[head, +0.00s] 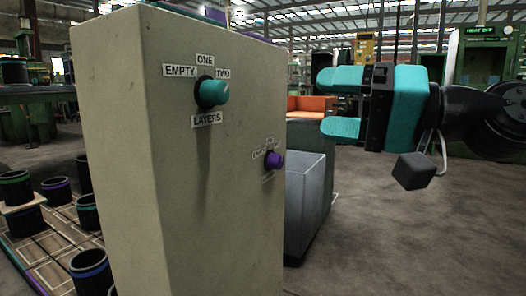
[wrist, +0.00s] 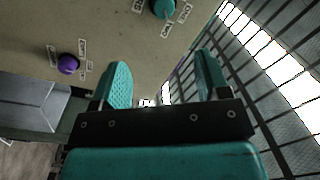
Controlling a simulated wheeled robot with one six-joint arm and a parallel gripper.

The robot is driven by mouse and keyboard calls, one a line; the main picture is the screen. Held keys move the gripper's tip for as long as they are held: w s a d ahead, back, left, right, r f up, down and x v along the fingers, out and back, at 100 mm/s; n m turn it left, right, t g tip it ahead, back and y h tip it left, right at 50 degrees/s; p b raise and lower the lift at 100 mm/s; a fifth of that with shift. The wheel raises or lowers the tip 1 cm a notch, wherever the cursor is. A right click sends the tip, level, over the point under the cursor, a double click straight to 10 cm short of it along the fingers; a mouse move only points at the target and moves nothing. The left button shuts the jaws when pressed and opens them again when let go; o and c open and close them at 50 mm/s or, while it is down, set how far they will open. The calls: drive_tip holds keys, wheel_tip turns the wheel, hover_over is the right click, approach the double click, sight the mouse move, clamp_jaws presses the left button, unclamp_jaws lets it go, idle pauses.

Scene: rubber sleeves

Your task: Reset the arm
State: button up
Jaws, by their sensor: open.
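My gripper (head: 338,105) is at the right of the head view, its teal fingers pointing left toward the beige cabinet. It is open and empty, and clear of the cabinet and its knobs. In the wrist view the two teal fingers (wrist: 162,85) stand apart with nothing between them. The cabinet (head: 150,150) carries a teal knob (head: 213,93) with labels EMPTY, ONE, TWO and LAYERS around it. A purple knob (head: 275,160) with small labels sits lower right on it. Both the teal knob (wrist: 163,8) and purple knob (wrist: 68,64) show in the wrist view.
A grey box-like block (head: 307,190) stands behind the cabinet's right side. Several black sleeves with coloured rims, one with a blue rim (head: 90,270), stand on the lower left. An orange seat-like object (head: 311,106) is farther back. The floor (head: 420,230) at right is clear.

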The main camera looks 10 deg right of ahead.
drive_tip(key=s+a+f+n+g+h+p, duration=0.2)
drive_tip(key=s+a+n+g+h+p, duration=0.3)
drive_tip(key=p, duration=0.6)
drive_tip(key=s+d+f+n+g+h+p, duration=0.1)
drive_tip(key=s+d+n+g+h+p, duration=0.1)
drive_tip(key=s+d+g+h+p, duration=0.5)
wheel_tip(320, 180, up, 36)
drive_tip(key=a+t+y+p, duration=0.1)
drive_tip(key=a+p, duration=0.1)
drive_tip(key=p, duration=3.6)
drive_tip(key=shift+s+a+r+t, duration=0.25)
drive_tip(key=shift+a+t, duration=0.05)
drive_tip(key=shift+t, duration=0.1)
